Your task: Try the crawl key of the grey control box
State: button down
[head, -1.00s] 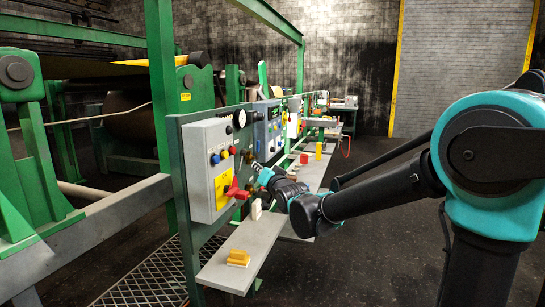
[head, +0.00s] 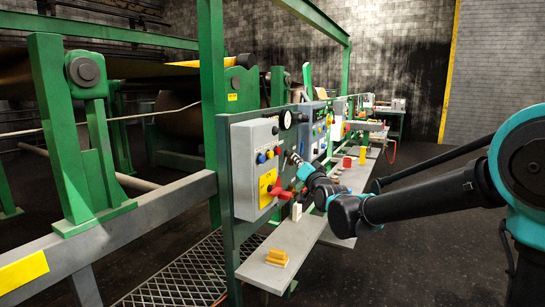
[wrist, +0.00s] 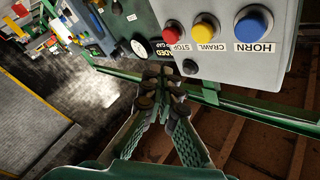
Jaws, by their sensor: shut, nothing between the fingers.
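The grey control box (head: 242,172) hangs on the green frame, left of my gripper in the head view. In the wrist view its face (wrist: 240,70) is upside down, with a red STOP button (wrist: 173,34), a yellow crawl key (wrist: 206,28) marked CRAWL, and a blue HORN button (wrist: 253,23). The crawl key also shows small in the head view (head: 270,154). My gripper (wrist: 163,75) is shut and empty, beside the box's edge and below STOP in the wrist picture. It appears apart from the crawl key. In the head view my gripper (head: 292,157) is just right of the box.
A black knob (wrist: 189,67) sits on the box close to my fingertips. A red handle (head: 282,190) sticks out low on the box. A shelf (head: 262,272) below bears yellow blocks (head: 277,257) and a white block (head: 296,212). Dark floor lies open at right.

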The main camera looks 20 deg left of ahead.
jog(key=a, duration=0.6)
jog(key=shift+w, duration=0.2)
jog(key=shift+a, duration=0.25)
dwell(1.1)
jog(key=shift+a, duration=0.3)
jog(key=shift+w+a, duration=0.1)
jog(key=shift+a, duration=0.45)
dwell(0.7)
jog(key=shift+d, duration=1)
jog(key=shift+s+d, duration=0.15)
jog(key=shift+d, duration=1.1)
jog(key=shift+s+d, duration=0.15)
jog(key=shift+d, duration=1.1)
